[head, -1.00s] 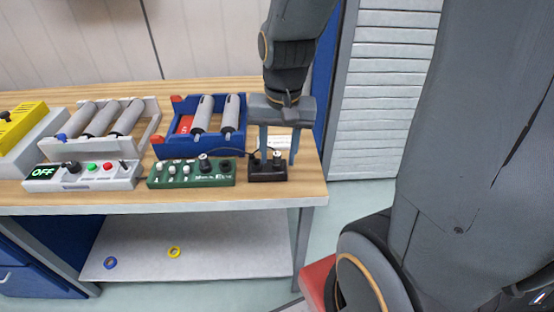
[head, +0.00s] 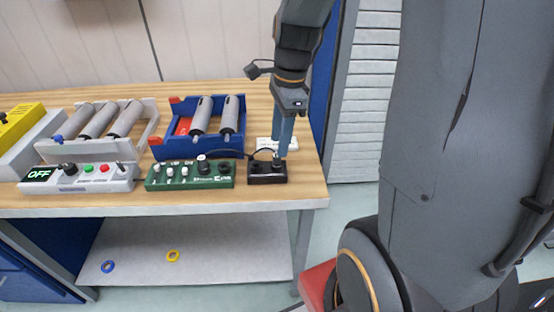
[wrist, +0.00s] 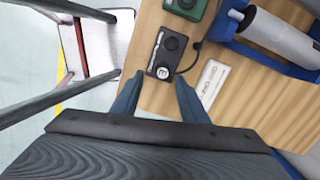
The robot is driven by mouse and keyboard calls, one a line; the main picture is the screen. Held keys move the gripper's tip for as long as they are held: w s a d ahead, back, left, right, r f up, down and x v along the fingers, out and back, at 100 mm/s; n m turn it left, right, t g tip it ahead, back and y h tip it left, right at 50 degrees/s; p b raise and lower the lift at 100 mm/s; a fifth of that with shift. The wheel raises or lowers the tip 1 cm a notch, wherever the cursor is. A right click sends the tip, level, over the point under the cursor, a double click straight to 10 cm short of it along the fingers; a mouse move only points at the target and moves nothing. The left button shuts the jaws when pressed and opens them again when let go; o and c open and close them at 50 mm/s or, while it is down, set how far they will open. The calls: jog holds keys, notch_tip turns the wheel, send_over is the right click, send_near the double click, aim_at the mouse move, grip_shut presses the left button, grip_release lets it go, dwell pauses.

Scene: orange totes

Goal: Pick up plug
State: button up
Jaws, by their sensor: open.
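The plug (head: 276,160) sits upright in the right-hand socket of a small black box (head: 255,178), with a thin black cable running from it toward the green box. In the wrist view the plug (wrist: 162,72) shows as a pale-marked round top on the black box (wrist: 158,54). My gripper (head: 280,152) points down just above the plug and is seen edge-on in the head view. In the wrist view my gripper (wrist: 160,78) is open, its blue-grey fingertips on either side of the plug's end of the box. Whether they touch the plug cannot be told.
A green box (head: 190,183) with knobs stands left of the black box. A white label plate (head: 264,143) lies behind it. A blue tray (head: 172,150) with grey cylinders and a grey control panel (head: 100,184) stand further left. The table's front edge (head: 250,205) is close.

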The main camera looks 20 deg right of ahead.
aim_at(277, 161)
jog(key=shift+w+a+f+p, duration=0.15)
jog(key=shift+f+p, duration=0.1)
jog(key=shift+f, duration=0.95)
jog(key=shift+w+f+p, duration=0.1)
jog(key=shift+f+p, duration=0.15)
jog(key=shift+f, duration=0.9)
grip_shut()
